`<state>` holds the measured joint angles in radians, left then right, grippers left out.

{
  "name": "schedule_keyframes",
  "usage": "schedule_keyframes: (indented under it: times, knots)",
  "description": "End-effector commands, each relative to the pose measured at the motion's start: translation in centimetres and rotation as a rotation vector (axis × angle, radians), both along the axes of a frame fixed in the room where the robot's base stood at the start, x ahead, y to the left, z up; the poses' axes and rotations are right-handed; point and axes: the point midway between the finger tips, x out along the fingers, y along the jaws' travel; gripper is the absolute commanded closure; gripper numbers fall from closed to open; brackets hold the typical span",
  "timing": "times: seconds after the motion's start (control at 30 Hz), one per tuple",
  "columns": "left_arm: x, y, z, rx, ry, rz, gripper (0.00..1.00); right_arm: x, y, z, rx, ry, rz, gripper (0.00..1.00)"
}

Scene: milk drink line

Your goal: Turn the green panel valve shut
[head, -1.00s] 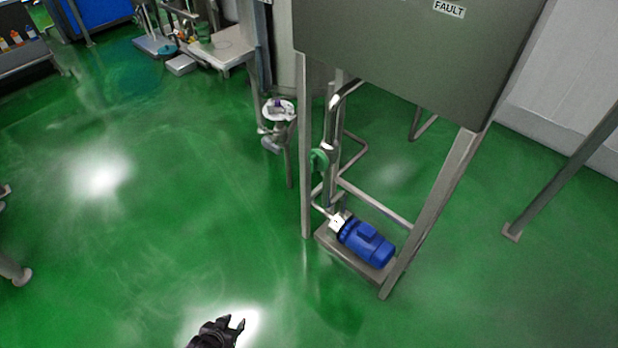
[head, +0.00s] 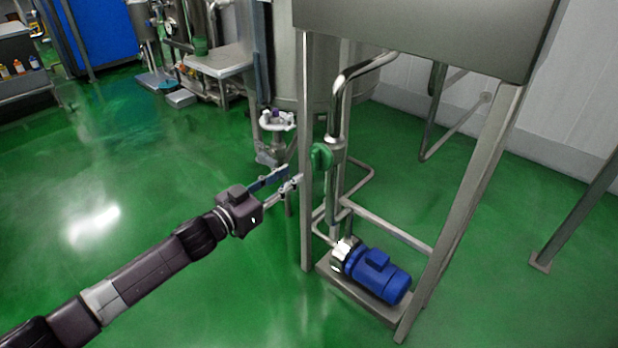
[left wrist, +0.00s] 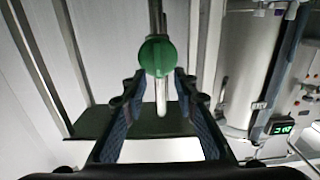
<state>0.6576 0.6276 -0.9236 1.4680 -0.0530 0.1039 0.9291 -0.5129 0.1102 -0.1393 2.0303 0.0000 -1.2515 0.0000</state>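The green panel valve (head: 322,156) is a round green handle on a vertical steel pipe inside the panel's frame. My left gripper (head: 293,179) reaches in from the left and sits just left of the frame's front left leg, slightly lower than the valve in the picture. Its fingers are open and nothing is between them. In the left wrist view the green valve (left wrist: 157,56) lies straight ahead, beyond the fingertips of my left gripper (left wrist: 160,82) and roughly centred between them. A gap seems to remain. My right gripper is not in view.
The steel frame's front left leg (head: 305,230) stands close to my gripper. A blue pump motor (head: 378,276) sits on the base below the valve. A white handwheel (head: 277,120) is behind, near the tank. Open green floor (head: 110,180) lies to the left.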

Motion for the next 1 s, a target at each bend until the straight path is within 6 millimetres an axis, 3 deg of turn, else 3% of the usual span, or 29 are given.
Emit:
schedule_keyframes:
  times: [0.17, 0.6, 1.0]
  knots:
    - [0.7, -1.0, 0.4, -0.006, -0.007, -0.013, 0.73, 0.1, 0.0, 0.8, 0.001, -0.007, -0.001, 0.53]
    - [5.2, -4.9, 0.3, -0.003, -0.005, -0.01, 0.73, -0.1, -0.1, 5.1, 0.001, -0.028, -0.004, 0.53]
    - [5.8, -5.4, 0.3, -0.003, -0.004, -0.01, 0.73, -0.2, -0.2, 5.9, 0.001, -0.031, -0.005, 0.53]
